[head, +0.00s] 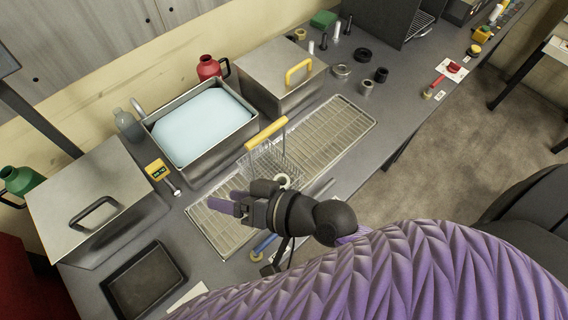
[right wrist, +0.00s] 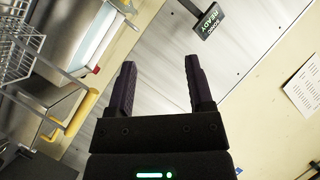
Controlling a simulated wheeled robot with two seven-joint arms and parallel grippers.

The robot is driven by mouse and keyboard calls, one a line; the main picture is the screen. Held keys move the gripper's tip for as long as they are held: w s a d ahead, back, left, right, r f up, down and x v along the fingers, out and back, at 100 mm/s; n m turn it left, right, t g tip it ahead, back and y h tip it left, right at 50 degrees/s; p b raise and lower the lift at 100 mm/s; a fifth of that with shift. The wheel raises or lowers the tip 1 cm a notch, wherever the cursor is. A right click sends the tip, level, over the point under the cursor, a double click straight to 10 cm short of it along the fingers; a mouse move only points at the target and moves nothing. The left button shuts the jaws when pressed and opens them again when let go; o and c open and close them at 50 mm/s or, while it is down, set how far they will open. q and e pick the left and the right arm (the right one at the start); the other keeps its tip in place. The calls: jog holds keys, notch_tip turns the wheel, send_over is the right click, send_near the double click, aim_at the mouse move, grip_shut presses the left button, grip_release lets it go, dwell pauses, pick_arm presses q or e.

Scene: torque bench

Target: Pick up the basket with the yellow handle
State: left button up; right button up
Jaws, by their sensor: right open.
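The wire basket (head: 277,164) with the straight yellow handle (head: 266,133) stands on a wire rack in front of the open tank. Its handle is raised above it on thin wire posts. My right gripper (head: 236,198) is open and empty, its fingers pointing left. In the head view it is below and left of the handle and hides part of the basket's near side. In the right wrist view the open fingers (right wrist: 158,88) have nothing between them, and part of the basket (right wrist: 14,48) shows at the upper left edge. My left gripper is not in view.
The open tank (head: 246,140) holds pale blue liquid. A lidded tank (head: 265,62) behind right has another yellow handle (head: 298,72). The wire rack (head: 340,130) lies bare to the right. A lidded tank (head: 65,205) and dark tray (head: 140,285) stand left.

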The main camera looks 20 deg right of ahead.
jog(key=w+d+f+m+t+h, duration=0.25)
jog(key=d+m+h, duration=0.2)
jog(key=m, duration=0.35)
jog(key=w+d+f+m+t+h, duration=0.2)
jog(key=w+d+m+t+h, duration=0.15)
jog(key=d+m, duration=0.3)
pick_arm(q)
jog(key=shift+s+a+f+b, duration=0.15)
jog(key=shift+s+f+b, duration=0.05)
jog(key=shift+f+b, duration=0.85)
pick_arm(e)
jog(key=w+f+m+h, duration=0.1)
jog(key=w, duration=0.8)
jog(key=shift+w+f+m, duration=0.25)
jog(key=shift+w+m, duration=0.1)
jog(key=shift+w, duration=0.05)
jog(key=shift+a, duration=0.1)
jog(key=shift+c, duration=0.6)
grip_shut()
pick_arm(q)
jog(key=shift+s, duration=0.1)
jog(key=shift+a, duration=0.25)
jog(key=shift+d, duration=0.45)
